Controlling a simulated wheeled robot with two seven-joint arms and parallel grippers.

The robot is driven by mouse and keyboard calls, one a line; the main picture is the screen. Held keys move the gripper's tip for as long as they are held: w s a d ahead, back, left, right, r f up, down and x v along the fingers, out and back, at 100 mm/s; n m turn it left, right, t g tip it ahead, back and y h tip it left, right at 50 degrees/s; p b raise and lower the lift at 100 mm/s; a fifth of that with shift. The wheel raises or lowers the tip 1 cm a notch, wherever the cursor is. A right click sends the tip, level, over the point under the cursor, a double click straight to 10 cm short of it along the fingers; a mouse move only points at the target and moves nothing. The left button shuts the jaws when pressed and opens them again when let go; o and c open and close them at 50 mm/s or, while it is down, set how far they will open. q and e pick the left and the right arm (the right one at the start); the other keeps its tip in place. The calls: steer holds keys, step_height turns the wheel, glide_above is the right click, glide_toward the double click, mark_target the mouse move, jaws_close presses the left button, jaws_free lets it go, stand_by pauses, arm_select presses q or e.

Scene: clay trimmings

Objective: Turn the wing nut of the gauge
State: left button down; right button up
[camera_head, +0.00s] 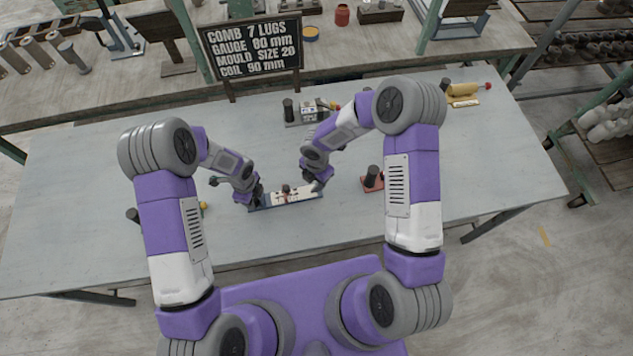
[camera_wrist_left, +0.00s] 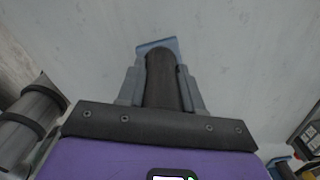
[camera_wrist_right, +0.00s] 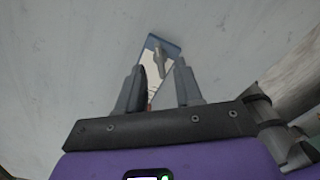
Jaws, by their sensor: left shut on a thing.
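The gauge (camera_head: 297,197) is a blue base with a white marked face, lying near the front middle of the table. A small dark and reddish part (camera_head: 285,189) stands on it; I cannot tell whether this is the wing nut. My left gripper (camera_head: 257,193) is at the gauge's left end. In the left wrist view it is shut on a dark upright handle (camera_wrist_left: 163,80) rising from the blue base (camera_wrist_left: 157,44). My right gripper (camera_head: 318,186) is at the right end. In the right wrist view its fingers (camera_wrist_right: 159,82) are apart, with the gauge (camera_wrist_right: 171,47) seen beyond.
A red block with a dark handle (camera_head: 372,177) stands to the right of the gauge. A device with a black handle (camera_head: 289,111) stands behind. A yellow tool (camera_head: 462,90) lies at the back right. A sign (camera_head: 253,48) stands at the back.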

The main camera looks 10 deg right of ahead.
step_height(320, 180, up, 9)
steer(key=shift+r, duration=0.2)
stand_by(0.3)
arm_select(q)
steer(key=c, duration=0.7)
jaws_free()
steer(key=shift+o, duration=0.2)
steer(key=shift+r, duration=0.1)
